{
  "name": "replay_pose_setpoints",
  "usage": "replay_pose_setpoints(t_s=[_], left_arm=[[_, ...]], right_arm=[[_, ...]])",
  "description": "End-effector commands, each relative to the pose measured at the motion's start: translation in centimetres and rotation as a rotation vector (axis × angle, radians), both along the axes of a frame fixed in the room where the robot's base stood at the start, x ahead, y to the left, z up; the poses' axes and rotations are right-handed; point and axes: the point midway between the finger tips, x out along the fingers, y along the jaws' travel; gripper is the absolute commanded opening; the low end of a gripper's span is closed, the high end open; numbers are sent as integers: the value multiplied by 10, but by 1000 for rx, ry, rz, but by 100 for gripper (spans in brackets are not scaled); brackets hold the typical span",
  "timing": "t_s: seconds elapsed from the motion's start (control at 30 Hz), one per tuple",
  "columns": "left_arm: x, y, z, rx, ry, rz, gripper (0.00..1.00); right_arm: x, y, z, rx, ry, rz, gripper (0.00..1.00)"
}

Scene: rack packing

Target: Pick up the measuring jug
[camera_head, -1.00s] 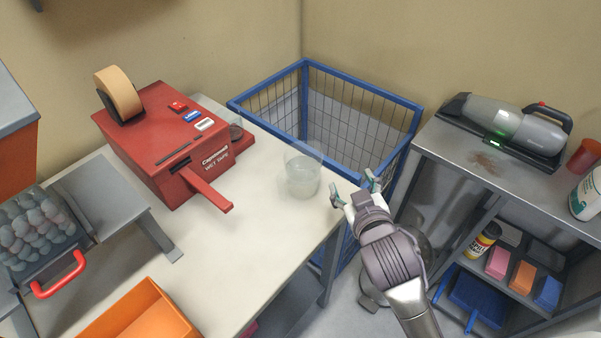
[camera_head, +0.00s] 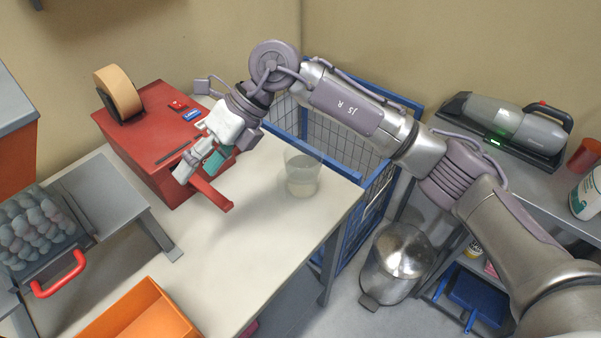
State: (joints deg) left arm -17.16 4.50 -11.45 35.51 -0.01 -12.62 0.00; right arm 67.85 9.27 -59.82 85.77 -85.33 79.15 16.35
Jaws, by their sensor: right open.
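The measuring jug (camera_head: 302,176) is a clear, see-through vessel standing upright on the pale worktop, near its right edge. Its lower part looks faintly cloudy. My right gripper (camera_head: 196,168) is open and empty. It hangs over the front of the red machine, to the left of the jug and apart from it. My right arm crosses above and behind the jug. My left gripper is not in view.
The red tape machine (camera_head: 150,150) with its lever (camera_head: 213,195) stands left of the jug. A blue wire crate (camera_head: 375,185) is behind the worktop. An orange bin (camera_head: 140,315) is at the front. The worktop (camera_head: 240,245) before the jug is clear.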

Motion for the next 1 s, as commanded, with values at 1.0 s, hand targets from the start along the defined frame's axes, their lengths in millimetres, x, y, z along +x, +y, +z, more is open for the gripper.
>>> replay_pose_setpoints(t_s=[1.0], left_arm=[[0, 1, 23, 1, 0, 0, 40]], right_arm=[[79, -137, -69, -751, -223, -121, 69]])
